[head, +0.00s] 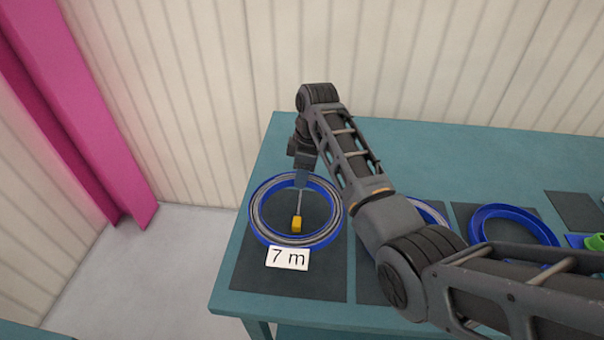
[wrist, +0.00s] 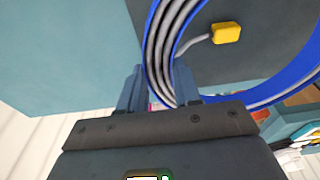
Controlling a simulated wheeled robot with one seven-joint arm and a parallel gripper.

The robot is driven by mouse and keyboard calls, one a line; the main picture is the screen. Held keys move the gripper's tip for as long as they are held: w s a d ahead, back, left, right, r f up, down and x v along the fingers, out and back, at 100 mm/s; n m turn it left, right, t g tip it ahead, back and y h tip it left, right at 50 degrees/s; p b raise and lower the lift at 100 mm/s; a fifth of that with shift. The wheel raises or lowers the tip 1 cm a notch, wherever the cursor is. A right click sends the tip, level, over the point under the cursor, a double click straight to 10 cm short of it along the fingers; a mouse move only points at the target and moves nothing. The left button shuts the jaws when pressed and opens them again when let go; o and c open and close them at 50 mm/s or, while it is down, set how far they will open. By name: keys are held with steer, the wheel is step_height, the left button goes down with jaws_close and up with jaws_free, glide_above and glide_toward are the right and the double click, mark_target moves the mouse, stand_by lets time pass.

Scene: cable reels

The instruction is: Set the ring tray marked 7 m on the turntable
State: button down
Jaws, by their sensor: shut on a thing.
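The ring tray marked 7 m (head: 256,225) is a blue ring with grey cable coiled in it and a yellow plug (head: 296,224) at the cable's end. Its white label (head: 288,258) faces the front. It is over a dark mat at the table's left end; I cannot tell whether it touches the mat. My gripper (head: 302,180) points down at the ring's far side. In the wrist view the ring tray (wrist: 153,45) passes between the fingers of my gripper (wrist: 160,88), which is shut on it. I see no turntable in either view.
The teal table (head: 262,165) carries a row of dark mats (head: 290,288). Another blue ring (head: 430,212) is partly hidden behind my arm, and one more blue ring (head: 515,222) lies further right. A green item (head: 595,242) is at the right edge. A pale wall stands behind; a pink post (head: 75,110) is at left.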

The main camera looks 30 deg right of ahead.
step_height(320, 180, up, 10)
stand_by(0.8)
steer(key=shift+s, duration=0.15)
